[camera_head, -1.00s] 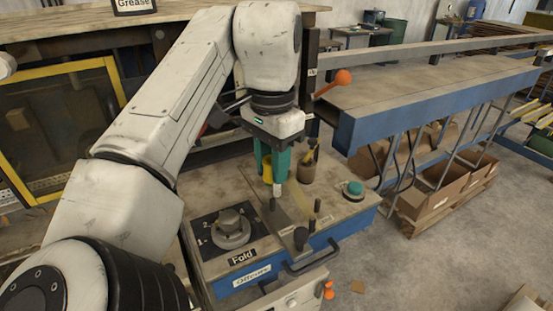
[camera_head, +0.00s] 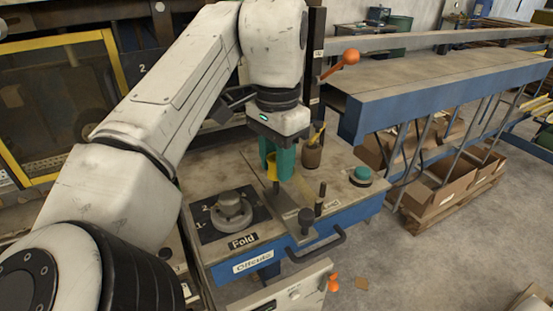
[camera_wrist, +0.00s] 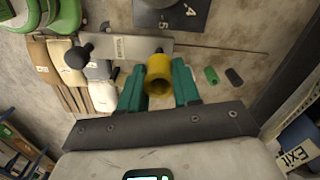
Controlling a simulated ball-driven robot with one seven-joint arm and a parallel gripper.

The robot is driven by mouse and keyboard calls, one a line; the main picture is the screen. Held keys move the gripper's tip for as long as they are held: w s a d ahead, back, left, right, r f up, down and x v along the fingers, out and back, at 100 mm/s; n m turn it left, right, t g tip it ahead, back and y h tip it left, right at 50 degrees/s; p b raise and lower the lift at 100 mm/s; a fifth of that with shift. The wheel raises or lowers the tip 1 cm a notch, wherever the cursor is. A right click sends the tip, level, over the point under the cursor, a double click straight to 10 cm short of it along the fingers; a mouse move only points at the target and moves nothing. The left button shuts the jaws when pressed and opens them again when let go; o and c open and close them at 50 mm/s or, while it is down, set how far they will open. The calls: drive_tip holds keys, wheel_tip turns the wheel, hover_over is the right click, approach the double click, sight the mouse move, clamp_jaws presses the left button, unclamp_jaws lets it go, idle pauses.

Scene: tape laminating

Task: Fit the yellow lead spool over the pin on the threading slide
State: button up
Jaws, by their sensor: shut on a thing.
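My gripper (camera_head: 278,168) has green fingers closed on the yellow lead spool (camera_head: 271,172) above the workbench. A dark upright pin (camera_head: 276,187) stands on the slide, just below the spool in the head view. The spool's lower rim is partly hidden, so I cannot tell whether it touches the pin.
A dial (camera_head: 230,210) on a dark plate stands left of the slide, above a "Fold" label. A brown cup (camera_head: 312,153) and a teal button (camera_head: 362,176) are on the right. A dark post (camera_head: 320,198) stands beside the slide. A bar handle sits along the front edge.

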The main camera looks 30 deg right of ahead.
drive_tip(key=shift+f+b, duration=1.15)
drive_tip(key=shift+f, duration=0.05)
drive_tip(key=shift+f+p, duration=0.3)
drive_tip(key=shift+f, duration=0.05)
drive_tip(key=o, duration=1.1)
wheel_tip(320, 180, up, 11)
drive_tip(key=shift+f, duration=0.1)
